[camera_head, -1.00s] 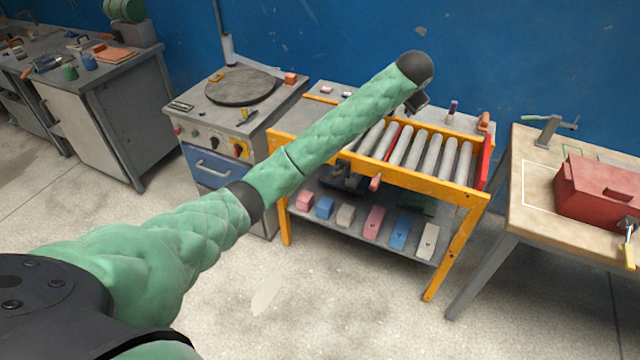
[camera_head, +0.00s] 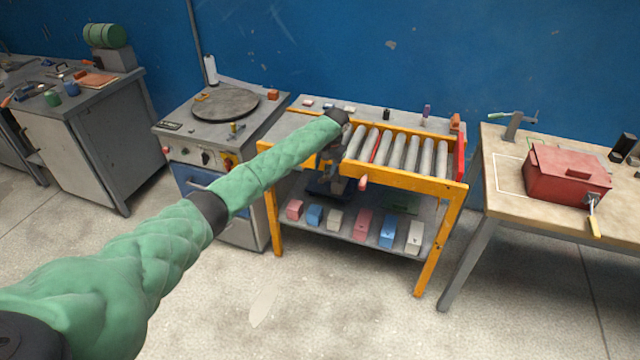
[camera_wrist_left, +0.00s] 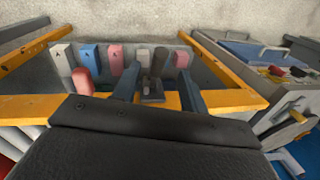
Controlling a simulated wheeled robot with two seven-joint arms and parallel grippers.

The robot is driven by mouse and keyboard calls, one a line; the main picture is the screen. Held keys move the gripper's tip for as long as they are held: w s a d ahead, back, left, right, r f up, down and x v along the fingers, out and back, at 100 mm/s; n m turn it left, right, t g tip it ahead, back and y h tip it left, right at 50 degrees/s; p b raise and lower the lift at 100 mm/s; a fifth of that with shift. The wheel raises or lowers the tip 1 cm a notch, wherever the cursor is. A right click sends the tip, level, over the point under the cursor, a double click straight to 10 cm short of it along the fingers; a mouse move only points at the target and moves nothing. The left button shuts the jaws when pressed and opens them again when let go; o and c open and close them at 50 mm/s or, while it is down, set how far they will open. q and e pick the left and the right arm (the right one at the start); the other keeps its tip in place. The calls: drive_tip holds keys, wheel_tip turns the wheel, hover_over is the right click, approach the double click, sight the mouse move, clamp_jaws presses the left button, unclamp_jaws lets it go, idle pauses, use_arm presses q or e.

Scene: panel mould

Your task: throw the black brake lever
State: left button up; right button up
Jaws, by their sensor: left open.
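My left gripper (camera_head: 335,165) is in front of the yellow-framed roller table (camera_head: 420,184), near its left end. In the left wrist view its two blue-grey fingers (camera_wrist_left: 158,82) are apart, with nothing held. The black brake lever (camera_wrist_left: 158,62) stands upright and shows between the fingers, above a small dark base (camera_wrist_left: 152,97) near the yellow rail. I cannot tell whether a finger touches it. In the head view my gripper and arm largely hide the lever. My right gripper is not in view.
A red handle (camera_head: 363,181) sticks out from the front rail, close to the right of my gripper. Several coloured blocks (camera_head: 388,232) stand on the lower shelf. A grey cabinet (camera_head: 195,140) is at left. A wooden bench (camera_head: 500,190) with a red box (camera_head: 565,176) is at right.

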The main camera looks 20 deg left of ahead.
sight(322, 178)
use_arm(q)
drive_tip(key=shift+f, duration=0.1)
drive_tip(key=shift+s+a+f+p, duration=0.1)
drive_tip(key=shift+a+f+p, duration=0.1)
drive_tip(key=shift+f+p, duration=0.2)
drive_tip(key=shift+a+f+p, duration=0.25)
drive_tip(key=shift+f+p, duration=0.2)
drive_tip(key=shift+f, duration=1.2)
drive_tip(key=shift+a+f+p, duration=0.2)
drive_tip(key=shift+f+p, duration=0.25)
drive_tip(key=shift+f, duration=1.2)
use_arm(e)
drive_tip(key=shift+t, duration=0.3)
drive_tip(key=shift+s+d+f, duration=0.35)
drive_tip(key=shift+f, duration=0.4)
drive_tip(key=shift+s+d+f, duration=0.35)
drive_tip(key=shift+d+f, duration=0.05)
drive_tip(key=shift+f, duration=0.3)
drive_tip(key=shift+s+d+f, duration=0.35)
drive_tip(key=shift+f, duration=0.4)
use_arm(q)
clamp_jaws()
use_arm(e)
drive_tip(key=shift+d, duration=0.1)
